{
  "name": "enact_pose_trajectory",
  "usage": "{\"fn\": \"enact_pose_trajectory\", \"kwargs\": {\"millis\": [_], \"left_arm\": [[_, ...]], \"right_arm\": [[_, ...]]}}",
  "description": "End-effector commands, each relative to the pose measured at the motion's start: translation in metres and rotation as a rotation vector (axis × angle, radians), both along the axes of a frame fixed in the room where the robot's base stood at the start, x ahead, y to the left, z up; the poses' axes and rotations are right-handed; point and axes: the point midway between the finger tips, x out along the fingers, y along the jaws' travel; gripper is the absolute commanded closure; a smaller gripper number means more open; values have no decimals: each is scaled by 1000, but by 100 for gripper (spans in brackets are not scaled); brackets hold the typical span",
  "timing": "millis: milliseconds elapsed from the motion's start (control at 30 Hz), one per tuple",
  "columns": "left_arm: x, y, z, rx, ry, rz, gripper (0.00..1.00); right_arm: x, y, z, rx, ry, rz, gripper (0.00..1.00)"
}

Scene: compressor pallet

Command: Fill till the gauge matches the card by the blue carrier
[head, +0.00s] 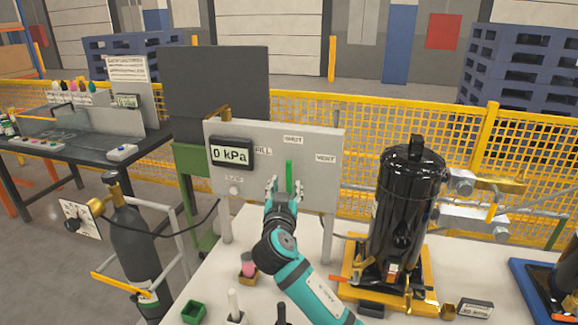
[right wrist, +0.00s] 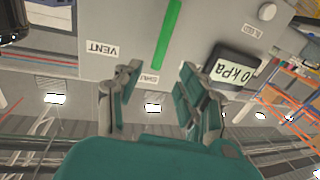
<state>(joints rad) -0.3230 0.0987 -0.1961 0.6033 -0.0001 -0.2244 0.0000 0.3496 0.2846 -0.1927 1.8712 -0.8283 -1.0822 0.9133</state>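The gauge (head: 231,155) on the grey panel (head: 318,135) reads 0 kPa; it also shows inverted in the right wrist view (right wrist: 232,70). The green lever (head: 289,175) stands upright, pointing to the SHUT label, between FILL and VENT. It also shows in the right wrist view (right wrist: 167,35). My right gripper (head: 285,184) is open in front of the lever, fingers to either side in the head picture; contact is not visible. The blue carrier (head: 535,290) is at the right edge, partly cut off. A small dark card (head: 475,308) lies beside it, its figure too small to read. My left gripper is out of view.
A black compressor (head: 405,205) stands on a yellow carrier (head: 352,290) right of my arm. A gas cylinder (head: 135,235) stands left of the white table. A green box (head: 194,312) and a pink item (head: 248,264) sit at the table's front left.

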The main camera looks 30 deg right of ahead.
Motion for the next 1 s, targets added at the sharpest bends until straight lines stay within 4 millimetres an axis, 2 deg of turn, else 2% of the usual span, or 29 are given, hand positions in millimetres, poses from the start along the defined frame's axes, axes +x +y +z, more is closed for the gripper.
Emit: {"fn": "enact_pose_trajectory", "kwargs": {"millis": [100, 333, 533, 867, 900, 1000], "left_arm": [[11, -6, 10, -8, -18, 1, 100], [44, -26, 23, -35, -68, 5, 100], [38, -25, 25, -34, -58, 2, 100], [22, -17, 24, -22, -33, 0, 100], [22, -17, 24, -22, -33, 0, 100], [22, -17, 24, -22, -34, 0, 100]], "right_arm": [[22, -18, 4, -4, 2, -4, 60], [55, -45, 2, -1, 2, -2, 60], [71, -56, 1, 0, 0, 0, 60], [74, -59, -1, 1, 0, 0, 60], [74, -59, -1, 1, 1, 0, 61], [74, -59, -1, 1, 1, 0, 74]]}}
